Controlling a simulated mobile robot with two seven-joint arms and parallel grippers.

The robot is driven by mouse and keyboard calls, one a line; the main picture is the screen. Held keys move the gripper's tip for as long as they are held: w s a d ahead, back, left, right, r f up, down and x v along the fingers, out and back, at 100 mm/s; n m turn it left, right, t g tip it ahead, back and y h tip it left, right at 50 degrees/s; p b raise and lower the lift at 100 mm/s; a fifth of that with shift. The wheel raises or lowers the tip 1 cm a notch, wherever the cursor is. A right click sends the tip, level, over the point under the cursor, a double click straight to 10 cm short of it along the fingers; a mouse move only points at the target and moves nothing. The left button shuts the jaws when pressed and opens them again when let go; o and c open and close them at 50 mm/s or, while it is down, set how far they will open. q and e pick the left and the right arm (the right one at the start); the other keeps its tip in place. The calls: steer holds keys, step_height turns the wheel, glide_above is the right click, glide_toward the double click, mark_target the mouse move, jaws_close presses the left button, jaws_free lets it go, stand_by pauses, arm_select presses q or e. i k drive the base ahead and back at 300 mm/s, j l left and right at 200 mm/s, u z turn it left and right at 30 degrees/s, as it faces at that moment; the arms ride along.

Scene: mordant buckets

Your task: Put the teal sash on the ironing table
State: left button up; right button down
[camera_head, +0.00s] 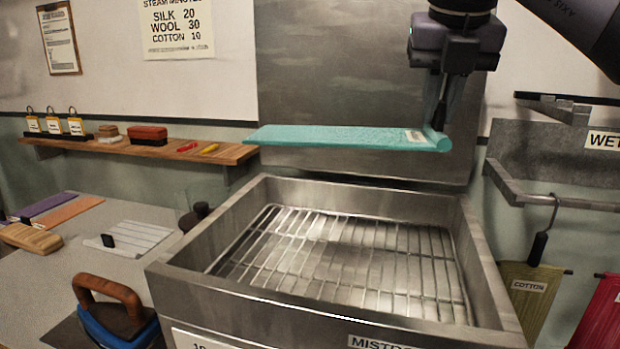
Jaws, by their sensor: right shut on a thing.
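The teal sash (345,136) is a flat, stiff-looking strip with a small label near its right end. My right gripper (439,122) is shut on the sash's right end and holds it level in the air above the open steel box. The sash's left end is near the right end of the wooden shelf. The grey table (50,282) at the lower left, with an iron on it, looks like the ironing table. It is apart from the sash. My left gripper is not in view.
The steel box (262,296) has raised walls and a wire rack inside. The blue iron (113,315), a striped pale cloth (133,238), a wooden block (30,238), and purple and orange strips (62,216) lie on the table. A wooden shelf (150,150) is behind.

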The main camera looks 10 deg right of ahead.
mark_target(25, 284)
steer(key=i+j+z, duration=0.45)
steer(key=j, duration=2)
steer(key=k+j+z, duration=0.15)
steer(key=j+z, duration=0.3)
steer(key=j, duration=1.95)
